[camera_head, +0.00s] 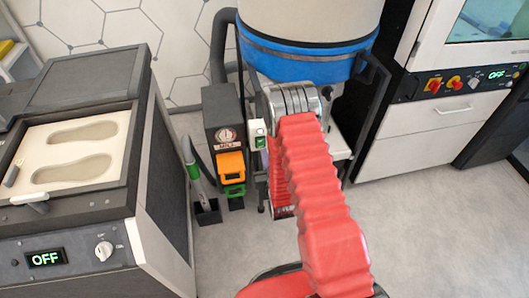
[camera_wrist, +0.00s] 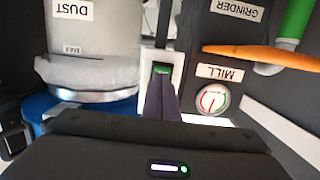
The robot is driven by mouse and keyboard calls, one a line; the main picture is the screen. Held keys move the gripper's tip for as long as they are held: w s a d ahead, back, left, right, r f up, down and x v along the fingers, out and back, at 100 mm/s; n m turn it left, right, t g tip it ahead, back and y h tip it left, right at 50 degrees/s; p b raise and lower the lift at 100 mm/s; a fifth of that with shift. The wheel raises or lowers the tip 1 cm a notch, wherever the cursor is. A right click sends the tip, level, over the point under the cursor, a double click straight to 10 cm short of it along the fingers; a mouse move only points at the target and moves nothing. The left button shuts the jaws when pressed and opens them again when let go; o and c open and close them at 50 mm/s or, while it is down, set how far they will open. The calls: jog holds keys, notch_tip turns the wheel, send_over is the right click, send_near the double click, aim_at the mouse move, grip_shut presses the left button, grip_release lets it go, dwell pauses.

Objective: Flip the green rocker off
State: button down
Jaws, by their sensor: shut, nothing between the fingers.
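The green rocker (camera_wrist: 162,70) sits in a white switch housing (camera_wrist: 147,63) near the middle of the wrist view. In the head view the small white housing (camera_head: 257,128) is beside the dark mill unit, with green showing low on it. My gripper (camera_wrist: 161,82) is shut and empty. Its dark fingertips are right at the rocker and cover part of it in the wrist view. I cannot tell whether they touch it. In the head view the fingertips are hidden behind my red-sleeved arm. The rocker's tilt is not clear.
A dust container (camera_wrist: 95,45) stands left of the housing in the wrist view. The grinder panel with an orange part (camera_wrist: 265,53) and a MILL gauge (camera_wrist: 212,99) is at right. A machine with an OFF display (camera_head: 46,259) stands at left in the head view.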

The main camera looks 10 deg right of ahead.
jog(key=shift+w+f, duration=0.2)
jog(key=shift+w, duration=0.8)
jog(key=shift+w, duration=0.15)
jog(key=s+f, duration=0.2)
jog(key=s, duration=1.2)
jog(key=shift+f, duration=0.15)
